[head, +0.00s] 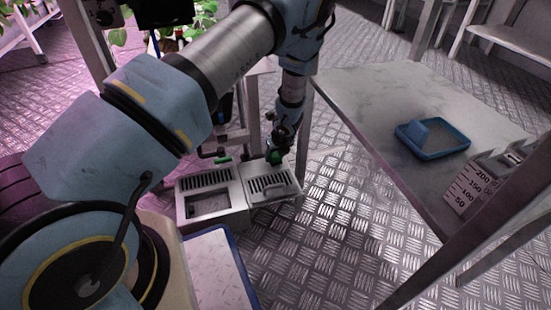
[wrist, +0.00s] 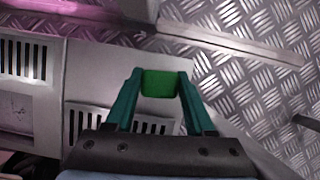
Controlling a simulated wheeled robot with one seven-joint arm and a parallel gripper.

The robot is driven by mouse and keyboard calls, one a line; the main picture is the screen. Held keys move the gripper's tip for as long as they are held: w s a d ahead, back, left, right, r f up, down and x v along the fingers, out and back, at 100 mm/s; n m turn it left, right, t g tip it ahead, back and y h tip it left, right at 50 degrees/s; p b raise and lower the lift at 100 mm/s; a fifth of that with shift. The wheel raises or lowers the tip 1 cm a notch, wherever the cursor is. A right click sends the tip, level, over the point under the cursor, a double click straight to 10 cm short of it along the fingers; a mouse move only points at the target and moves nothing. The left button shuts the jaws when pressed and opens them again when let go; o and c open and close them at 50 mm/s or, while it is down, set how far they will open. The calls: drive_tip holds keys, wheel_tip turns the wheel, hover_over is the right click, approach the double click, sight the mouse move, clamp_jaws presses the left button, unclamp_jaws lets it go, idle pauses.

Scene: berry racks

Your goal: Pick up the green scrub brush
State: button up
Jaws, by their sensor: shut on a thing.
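The green scrub brush (wrist: 159,84) shows in the wrist view as a bright green block between my two teal fingertips. My gripper (wrist: 159,86) is shut on it. In the head view my gripper (head: 276,150) points down near the slotted metal boxes, with a bit of green (head: 276,158) at its tip. The brush is small there and partly hidden by the fingers. I cannot tell whether it touches the surface below.
Two slotted metal boxes (head: 240,197) sit side by side below my gripper. Another small green piece (head: 222,159) shows behind them. A metal table (head: 365,95) at right carries a blue tray (head: 450,154) with a blue block. A marked container (head: 463,196) stands at its front. Patterned metal floor lies between.

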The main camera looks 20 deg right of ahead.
sight(272, 160)
drive_tip(key=shift+s+r, duration=0.1)
drive_tip(key=shift+s+a+r+b, duration=0.3)
drive_tip(key=shift+s+r+b, duration=0.05)
drive_tip(key=s+a+b, duration=0.1)
drive_tip(key=s+r+b, duration=0.1)
drive_tip(key=b, duration=0.1)
drive_tip(key=s+a+r+b, duration=0.1)
drive_tip(key=b, duration=0.1)
drive_tip(key=shift+s+a, duration=0.25)
drive_tip(key=shift+a, duration=0.05)
drive_tip(key=s+a+r, duration=0.5)
drive_tip(key=s, duration=0.1)
drive_tip(key=shift+s+a+b, duration=0.25)
drive_tip(key=shift+s+b, duration=0.05)
drive_tip(key=shift+b, duration=0.1)
drive_tip(key=shift+r, duration=0.1)
drive_tip(key=o, duration=0.8)
drive_tip(key=c, duration=0.7)
drive_tip(key=shift+o, duration=0.2)
drive_tip(key=shift+w, duration=0.1)
